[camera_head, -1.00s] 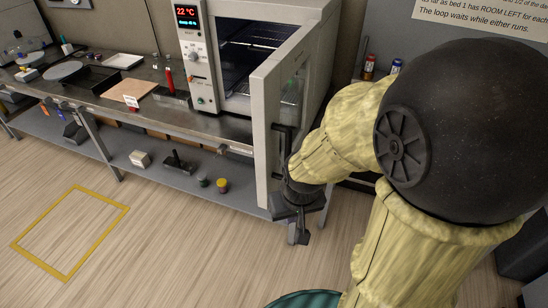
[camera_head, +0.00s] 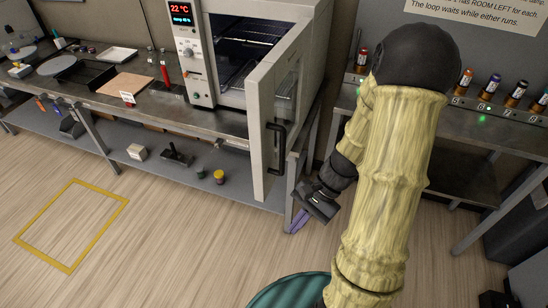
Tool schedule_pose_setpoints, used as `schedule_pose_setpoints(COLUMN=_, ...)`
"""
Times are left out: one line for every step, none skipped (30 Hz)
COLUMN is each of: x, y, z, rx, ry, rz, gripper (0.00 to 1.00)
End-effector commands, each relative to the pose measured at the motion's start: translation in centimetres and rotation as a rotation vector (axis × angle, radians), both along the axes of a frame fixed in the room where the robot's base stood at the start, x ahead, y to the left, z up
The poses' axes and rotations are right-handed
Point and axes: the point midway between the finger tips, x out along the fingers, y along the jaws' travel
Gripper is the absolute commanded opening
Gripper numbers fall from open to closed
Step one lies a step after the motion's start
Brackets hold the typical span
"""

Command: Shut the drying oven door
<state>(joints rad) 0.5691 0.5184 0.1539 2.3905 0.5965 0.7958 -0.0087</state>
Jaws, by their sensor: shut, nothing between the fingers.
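The drying oven (camera_head: 203,62) stands on the bench with a red and blue display on its left panel. Its door (camera_head: 257,105) is hinged on the right and stands wide open, swung out toward me, with the dark rack interior showing. A black bar handle (camera_head: 276,146) is on the door's outer face. My gripper (camera_head: 303,222) is shut and empty, low and to the right of the door, below the handle and apart from it. The fingertips are small and partly hidden by the gripper body.
The bench (camera_head: 130,106) holds a brown board (camera_head: 127,86), a black tray (camera_head: 95,74) and a red bottle (camera_head: 165,76). A lower shelf (camera_head: 110,142) carries small items. On the right, a table (camera_head: 470,122) holds several small bottles. The floor in front is clear.

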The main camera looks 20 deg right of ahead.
Motion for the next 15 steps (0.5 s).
schedule_pose_setpoints(x=0.4, y=-0.3, z=0.5, rx=0.087, ry=0.049, rz=-0.105, gripper=0.0)
schedule_pose_setpoints(x=0.7, y=-0.4, z=0.7, rx=0.139, ry=0.072, rz=-0.164, gripper=0.0)
schedule_pose_setpoints(x=1.2, y=-0.5, z=0.9, rx=0.21, ry=0.098, rz=-0.242, gripper=0.0)
schedule_pose_setpoints(x=1.7, y=-0.7, z=1.1, rx=0.264, ry=0.117, rz=-0.301, gripper=0.0)
schedule_pose_setpoints(x=2.2, y=-1.0, z=1.3, rx=0.319, ry=0.132, rz=-0.361, gripper=0.0)
schedule_pose_setpoints(x=2.9, y=-1.4, z=1.7, rx=0.394, ry=0.149, rz=-0.439, gripper=0.0)
schedule_pose_setpoints(x=3.5, y=-1.9, z=1.9, rx=0.45, ry=0.159, rz=-0.499, gripper=0.0)
schedule_pose_setpoints(x=4.1, y=-2.4, z=2.2, rx=0.508, ry=0.167, rz=-0.56, gripper=0.0)
schedule_pose_setpoints(x=4.8, y=-3.3, z=2.6, rx=0.587, ry=0.174, rz=-0.639, gripper=0.0)
schedule_pose_setpoints(x=5.4, y=-4.0, z=2.9, rx=0.644, ry=0.176, rz=-0.696, gripper=0.0)
schedule_pose_setpoints(x=6.0, y=-4.8, z=3.2, rx=0.699, ry=0.176, rz=-0.751, gripper=0.0)
schedule_pose_setpoints(x=6.6, y=-5.8, z=3.5, rx=0.768, ry=0.174, rz=-0.819, gripper=0.0)
schedule_pose_setpoints(x=7.0, y=-6.6, z=3.7, rx=0.815, ry=0.17, rz=-0.864, gripper=0.0)
schedule_pose_setpoints(x=7.4, y=-7.3, z=3.8, rx=0.855, ry=0.165, rz=-0.904, gripper=0.0)
schedule_pose_setpoints(x=7.8, y=-8.2, z=4.0, rx=0.901, ry=0.158, rz=-0.948, gripper=0.0)
